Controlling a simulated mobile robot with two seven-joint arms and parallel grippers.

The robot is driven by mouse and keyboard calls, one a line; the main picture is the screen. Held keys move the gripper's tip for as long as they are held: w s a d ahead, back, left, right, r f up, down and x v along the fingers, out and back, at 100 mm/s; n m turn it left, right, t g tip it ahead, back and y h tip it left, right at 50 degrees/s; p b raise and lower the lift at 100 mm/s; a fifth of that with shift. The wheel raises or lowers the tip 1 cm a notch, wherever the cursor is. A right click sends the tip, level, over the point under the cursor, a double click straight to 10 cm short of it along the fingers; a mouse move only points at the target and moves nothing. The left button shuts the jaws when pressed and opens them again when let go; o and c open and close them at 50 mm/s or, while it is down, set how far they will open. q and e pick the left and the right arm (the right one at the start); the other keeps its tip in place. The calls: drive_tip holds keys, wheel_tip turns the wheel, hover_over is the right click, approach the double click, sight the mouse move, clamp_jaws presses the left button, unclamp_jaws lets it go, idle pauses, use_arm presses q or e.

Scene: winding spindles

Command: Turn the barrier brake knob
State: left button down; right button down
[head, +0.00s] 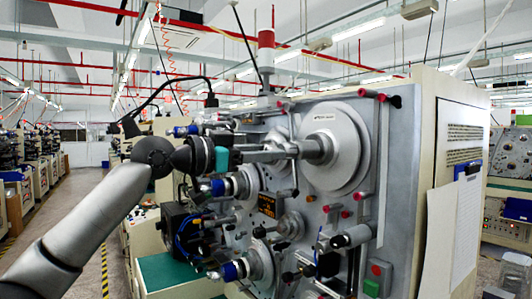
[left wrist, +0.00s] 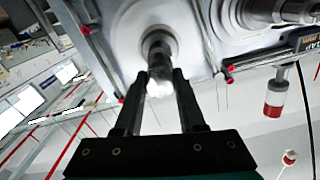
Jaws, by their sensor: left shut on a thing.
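My left gripper (head: 288,151) reaches in from the left at the machine's front panel. Its two fingers are shut on a grey cylindrical knob (head: 316,150) that stands out from the middle of a large pale disc (head: 335,140). In the left wrist view the fingers (left wrist: 158,80) lie on either side of the knob's end, and its dark round body (left wrist: 157,48) shows beyond them. No lettering that names this knob is readable. My right gripper is not in view.
Blue-ended spindles (head: 218,187) and small red-tipped pegs (head: 345,214) stick out around the arm. A red and green button box (head: 375,278) sits low right. An aisle (head: 85,215) runs clear at left.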

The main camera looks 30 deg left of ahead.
use_arm(q)
drive_tip(key=n+p, duration=0.1)
drive_tip(key=n, duration=0.4)
idle(0.4)
drive_tip(key=c, duration=0.5)
unclamp_jaws()
